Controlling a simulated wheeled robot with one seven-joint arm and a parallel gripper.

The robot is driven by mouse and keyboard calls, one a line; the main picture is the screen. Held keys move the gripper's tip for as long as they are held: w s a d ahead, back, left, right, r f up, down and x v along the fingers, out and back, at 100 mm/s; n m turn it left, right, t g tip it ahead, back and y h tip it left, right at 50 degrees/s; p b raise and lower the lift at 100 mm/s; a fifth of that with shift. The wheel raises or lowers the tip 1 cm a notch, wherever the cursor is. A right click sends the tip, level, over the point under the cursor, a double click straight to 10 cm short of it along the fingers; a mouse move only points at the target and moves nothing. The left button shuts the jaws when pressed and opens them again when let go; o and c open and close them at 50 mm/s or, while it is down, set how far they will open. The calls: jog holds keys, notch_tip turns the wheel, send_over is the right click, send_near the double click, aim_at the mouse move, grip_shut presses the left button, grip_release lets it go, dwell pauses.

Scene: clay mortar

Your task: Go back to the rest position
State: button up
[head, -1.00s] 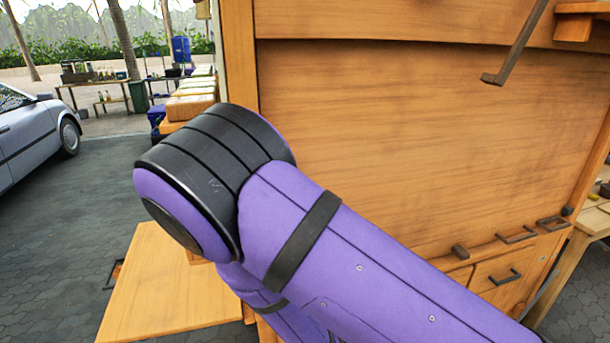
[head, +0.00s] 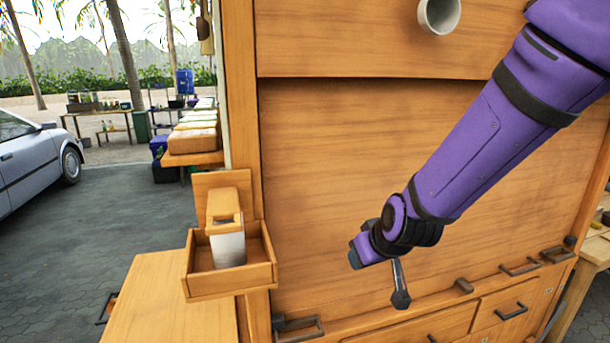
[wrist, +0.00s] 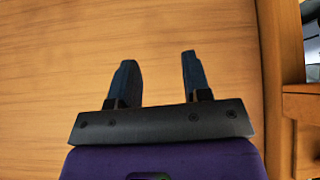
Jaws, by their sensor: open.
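My gripper (head: 353,256) is at the end of my purple arm, in front of the wooden panel in the head view, right of the middle and low. In the wrist view my gripper (wrist: 156,62) shows two dark fingers spread apart with nothing between them. Only the plain wooden panel (wrist: 60,60) lies behind them. The fingertips are small and hard to make out in the head view.
A wooden box (head: 233,281) holding a white-and-wood object is fixed at the cabinet's left edge. A dark bar (head: 400,298) shows just beside my gripper; its upper end is hidden. Handles (head: 512,311) line the lower cabinet. A pale cup-like thing (head: 438,14) is above.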

jog(key=s+d+r+m+g+h, duration=0.1)
jog(key=s+d+r+m, duration=0.1)
jog(key=s+d+r, duration=0.6)
jog(key=s+d+r+m+g+h, duration=0.1)
jog(key=s+d+r+m, duration=0.1)
jog(key=s+d+r, duration=0.7)
jog(key=s+d, duration=0.1)
jog(key=s, duration=0.4)
jog(key=shift+s+r+m, duration=0.2)
jog(key=shift+s+m, duration=0.1)
jog(key=shift+s, duration=0.1)
